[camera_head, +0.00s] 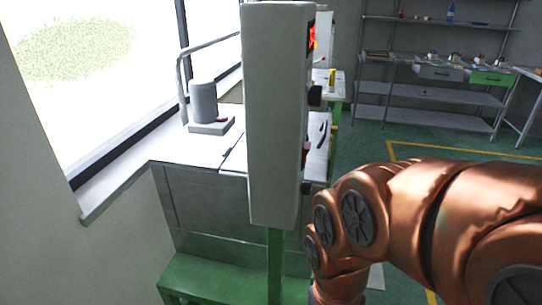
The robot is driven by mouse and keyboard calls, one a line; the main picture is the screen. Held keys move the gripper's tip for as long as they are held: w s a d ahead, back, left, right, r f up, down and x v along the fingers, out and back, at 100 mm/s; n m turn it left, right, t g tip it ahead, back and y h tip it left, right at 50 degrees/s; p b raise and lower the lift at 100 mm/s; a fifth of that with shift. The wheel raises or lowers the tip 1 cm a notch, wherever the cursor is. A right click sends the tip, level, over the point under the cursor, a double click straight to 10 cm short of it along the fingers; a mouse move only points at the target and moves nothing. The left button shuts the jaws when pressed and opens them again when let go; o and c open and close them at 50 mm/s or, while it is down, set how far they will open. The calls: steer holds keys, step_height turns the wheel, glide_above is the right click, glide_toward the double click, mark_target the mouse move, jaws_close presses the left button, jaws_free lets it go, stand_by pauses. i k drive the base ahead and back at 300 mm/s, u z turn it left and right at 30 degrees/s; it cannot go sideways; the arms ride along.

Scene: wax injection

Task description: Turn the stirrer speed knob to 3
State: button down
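A tall grey control box (276,115) stands upright in the middle, seen nearly edge-on. Its front faces right and is strongly foreshortened. A dark knob (315,96) sticks out from that face at mid-upper height, and a smaller dark knob (308,187) sits low on it. A red lit display (312,36) shows near the top. I cannot tell which knob is the stirrer speed knob, and no scale or setting is readable. My copper-coloured arm fills the lower right, beside the box. My gripper is not in view.
A white counter (185,152) with a grey cylindrical device (204,102) lies behind the box, by the window. A green bench (215,275) is below. Metal shelves (430,90) with small items stand at the back right. Green floor is open between.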

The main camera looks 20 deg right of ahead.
mark_target(306, 189)
steer(key=i, duration=0.2)
steer(key=u, duration=0.5)
steer(key=k, duration=1.15)
steer(key=z, duration=0.15)
steer(key=i, duration=0.65)
steer(key=z, duration=0.35)
steer(key=k, duration=0.45)
